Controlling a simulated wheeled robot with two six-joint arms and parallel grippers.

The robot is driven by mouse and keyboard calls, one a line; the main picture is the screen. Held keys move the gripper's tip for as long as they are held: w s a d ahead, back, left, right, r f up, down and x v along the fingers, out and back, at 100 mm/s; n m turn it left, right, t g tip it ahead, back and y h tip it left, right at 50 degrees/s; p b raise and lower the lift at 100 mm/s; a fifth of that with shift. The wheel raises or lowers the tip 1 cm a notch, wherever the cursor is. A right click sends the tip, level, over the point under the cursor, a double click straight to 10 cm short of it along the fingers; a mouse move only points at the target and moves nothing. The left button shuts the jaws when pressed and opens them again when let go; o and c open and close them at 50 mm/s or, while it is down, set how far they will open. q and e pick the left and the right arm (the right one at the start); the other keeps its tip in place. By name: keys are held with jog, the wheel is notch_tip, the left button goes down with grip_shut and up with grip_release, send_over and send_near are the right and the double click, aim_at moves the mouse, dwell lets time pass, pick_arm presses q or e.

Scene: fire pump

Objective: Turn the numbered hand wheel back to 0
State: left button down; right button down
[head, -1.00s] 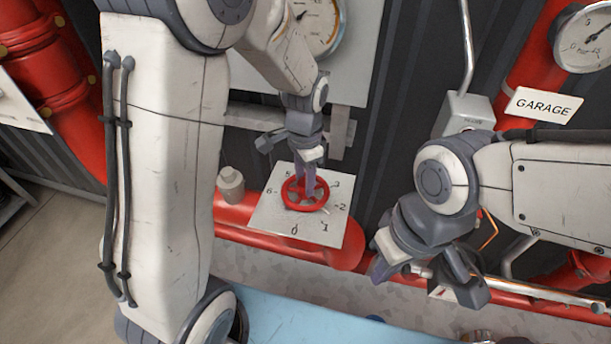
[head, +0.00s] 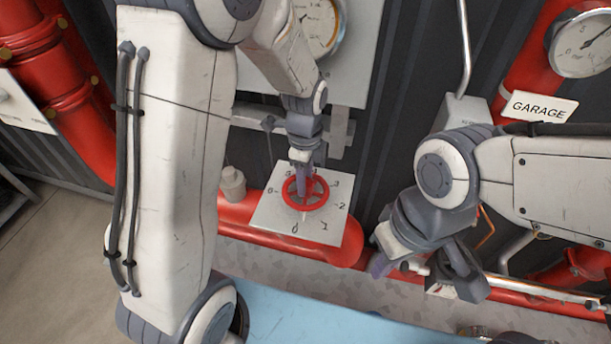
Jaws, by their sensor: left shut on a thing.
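The red hand wheel (head: 317,204) sits on a pale square plate (head: 268,215) marked with numbers around its edge. A small pale pointer (head: 304,216) at the wheel's lower rim points down between 0 and 1, closer to 0. My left gripper (head: 305,183) reaches down from above and is shut on the wheel; its fingers partly cover the wheel's upper part and the numbers behind. My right gripper (head: 427,276) is open and empty, to the right of the plate and apart from the wheel.
A red pipe (head: 245,221) runs behind and below the plate. A grey knob (head: 231,184) stands left of it. A gauge (head: 318,25) is above, and a GARAGE sign (head: 539,107) and another gauge (head: 582,42) are at upper right. A blue surface (head: 300,315) lies below.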

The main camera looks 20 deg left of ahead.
pick_arm(q)
jog(key=shift+w+r, duration=0.1)
jog(key=shift+r+m, duration=0.1)
jog(key=shift+m, duration=1.1)
jog(key=shift+c, duration=1.1)
grip_release()
notch_tip(320, 180, up, 7)
jog(key=p, duration=0.6)
jog(key=shift+p, duration=0.3)
jog(key=shift+d+f, duration=0.1)
jog(key=shift+f, duration=0.1)
jog(key=s+d+f+n+b, duration=0.1)
jog(key=s+d+n+b, duration=0.1)
jog(key=s+n+b, duration=0.2)
jog(key=s+d+n+b, duration=0.3)
jog(key=s+n+b, duration=0.1)
jog(key=s, duration=0.6)
jog(key=s+d+f+n+h+b, duration=0.1)
jog(key=s+d+n+b, duration=0.2)
jog(key=s, duration=0.4)
jog(key=n+b, duration=0.1)
jog(key=n, duration=0.1)
jog(key=shift+f+n, duration=0.35)
jog(key=shift+n, duration=0.05)
